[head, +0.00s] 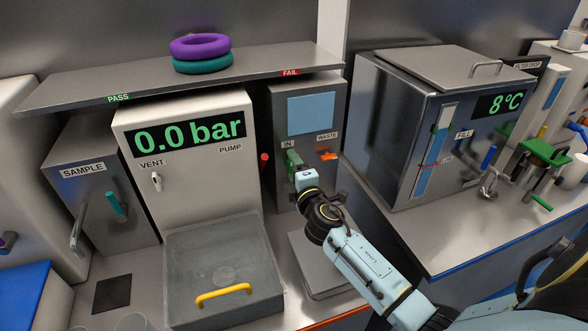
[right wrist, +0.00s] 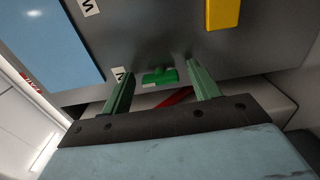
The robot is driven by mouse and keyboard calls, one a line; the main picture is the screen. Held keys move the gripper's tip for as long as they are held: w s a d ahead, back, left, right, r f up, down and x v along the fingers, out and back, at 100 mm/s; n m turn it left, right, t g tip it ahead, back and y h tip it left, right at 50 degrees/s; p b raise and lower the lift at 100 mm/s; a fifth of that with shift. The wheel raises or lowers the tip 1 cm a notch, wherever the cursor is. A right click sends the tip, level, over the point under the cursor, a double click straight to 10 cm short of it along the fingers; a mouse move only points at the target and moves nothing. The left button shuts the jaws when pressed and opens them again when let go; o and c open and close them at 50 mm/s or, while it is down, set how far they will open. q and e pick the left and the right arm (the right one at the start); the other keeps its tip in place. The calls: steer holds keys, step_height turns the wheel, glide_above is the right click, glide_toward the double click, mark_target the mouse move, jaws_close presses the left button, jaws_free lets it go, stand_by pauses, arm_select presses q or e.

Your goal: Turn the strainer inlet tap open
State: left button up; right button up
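The strainer is the grey unit (head: 310,101) with a pale blue window, under the shelf's FAIL end. Its inlet tap (right wrist: 160,76) is a small green handle beside the IN label, seen in the right wrist view. In the head view, green shows below the IN label, where tap and fingers are hard to tell apart. My right gripper (head: 297,166) is in front of this tap. In the right wrist view its two green fingers (right wrist: 160,84) are apart, with the tap showing between them and nothing held. Contact cannot be told. My left gripper is not in view.
The orange WASTE tap (head: 328,155) sits close right of the inlet. A white pump unit (head: 190,165) reading 0.0 bar stands left, with a grey tray (head: 225,262) before it. A steel tank (head: 400,150) stands right. The shelf (head: 130,88) overhangs the strainer.

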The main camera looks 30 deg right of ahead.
steer(key=v, duration=1.3)
steer(key=shift+s+b, duration=0.2)
steer(key=shift+b, duration=0.15)
steer(key=shift+a, duration=0.1)
